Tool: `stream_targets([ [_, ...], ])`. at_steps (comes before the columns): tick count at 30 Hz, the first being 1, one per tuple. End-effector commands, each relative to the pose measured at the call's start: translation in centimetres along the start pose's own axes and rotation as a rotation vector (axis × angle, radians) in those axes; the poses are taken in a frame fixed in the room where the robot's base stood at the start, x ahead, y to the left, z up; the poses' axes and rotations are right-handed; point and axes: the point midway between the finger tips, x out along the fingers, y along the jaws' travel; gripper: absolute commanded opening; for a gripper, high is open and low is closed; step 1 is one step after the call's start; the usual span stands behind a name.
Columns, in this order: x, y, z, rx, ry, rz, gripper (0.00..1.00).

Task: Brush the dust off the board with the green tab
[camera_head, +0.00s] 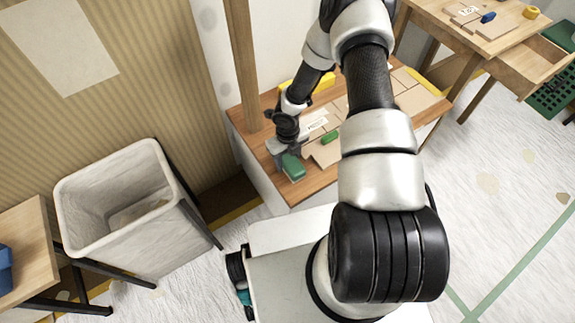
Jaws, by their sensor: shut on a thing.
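My gripper (287,155) is low over the near-left part of the wooden bench top (313,184). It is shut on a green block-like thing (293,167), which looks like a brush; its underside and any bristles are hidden. I cannot tell whether it touches the bench. To its right, a small green tab (330,138) lies on a light brown board (325,153). My arm hides part of the bench and boards. Dust on the board is too small to make out.
Other light brown boards (416,97) and a white label (316,124) lie on the bench. A wooden post (242,65) rises at its left. A pale bin (140,235) stands left. Another table (455,35) with an open drawer is at upper right.

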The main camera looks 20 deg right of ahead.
Motion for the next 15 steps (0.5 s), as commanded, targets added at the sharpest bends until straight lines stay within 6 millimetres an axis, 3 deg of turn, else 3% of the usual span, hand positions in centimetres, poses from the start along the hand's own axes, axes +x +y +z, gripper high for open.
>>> stream_targets([
  [1,1.2,0.1,0.0,-0.002,0.001,0.001,0.2],
  [4,2.3,0.1,0.0,0.0,0.0,0.001,0.2],
  [15,2.7,0.0,0.0,0.001,-0.001,0.0,0.2],
])
